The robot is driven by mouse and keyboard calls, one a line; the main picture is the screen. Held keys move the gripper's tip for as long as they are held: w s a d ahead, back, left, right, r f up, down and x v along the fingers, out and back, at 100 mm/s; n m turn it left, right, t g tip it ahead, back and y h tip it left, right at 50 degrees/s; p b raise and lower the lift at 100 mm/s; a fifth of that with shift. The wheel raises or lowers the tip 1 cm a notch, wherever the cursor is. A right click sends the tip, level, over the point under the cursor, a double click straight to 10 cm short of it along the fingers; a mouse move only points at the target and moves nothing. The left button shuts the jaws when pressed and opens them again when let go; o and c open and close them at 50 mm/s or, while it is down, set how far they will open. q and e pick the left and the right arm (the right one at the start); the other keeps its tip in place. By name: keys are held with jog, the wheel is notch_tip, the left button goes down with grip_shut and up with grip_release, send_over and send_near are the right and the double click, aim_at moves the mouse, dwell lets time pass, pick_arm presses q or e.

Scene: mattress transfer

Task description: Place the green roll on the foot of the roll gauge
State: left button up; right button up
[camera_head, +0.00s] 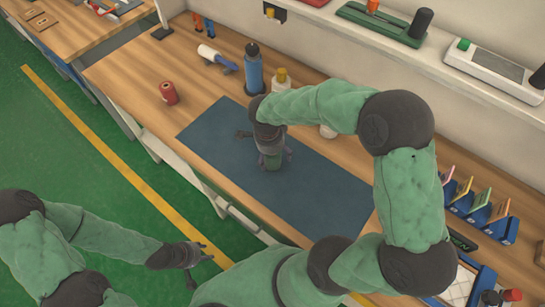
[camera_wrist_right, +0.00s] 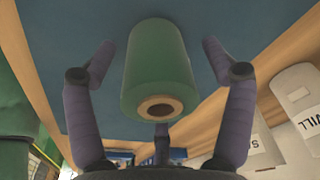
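The green roll (camera_wrist_right: 158,70) with a cardboard core fills the middle of the right wrist view, over the blue mat. My right gripper (camera_wrist_right: 160,46) is open, with its fingers on both sides of the roll and gaps showing. In the head view the right gripper (camera_head: 267,150) points down over the mat, and part of the green roll (camera_head: 270,162) shows between its fingers. My left gripper (camera_head: 204,262) is open and empty at lower left, over the floor in the picture. I cannot make out the roll gauge for certain in either view.
The blue mat (camera_head: 215,125) lies on the wooden bench. A red can (camera_head: 168,93), a blue bottle (camera_head: 253,70) and a yellow-topped bottle (camera_head: 281,82) stand at the mat's back left. Blue bins (camera_head: 480,208) stand at right. The mat's right part is clear.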

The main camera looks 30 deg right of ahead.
jog(key=c, duration=1.4)
jog(key=shift+o, duration=0.2)
jog(key=shift+r, duration=0.15)
jog(key=shift+r, duration=0.25)
jog(key=r, duration=0.1)
jog(key=r+p, duration=0.1)
jog(key=r, duration=0.1)
jog(key=shift+s+a+r, duration=0.2)
jog(key=shift+r, duration=0.05)
jog(key=s+a+r+p, duration=0.3)
jog(key=s+a+r, duration=0.4)
jog(key=s, duration=0.4)
jog(key=shift+s+r, duration=0.25)
jog(key=shift+r, duration=0.65)
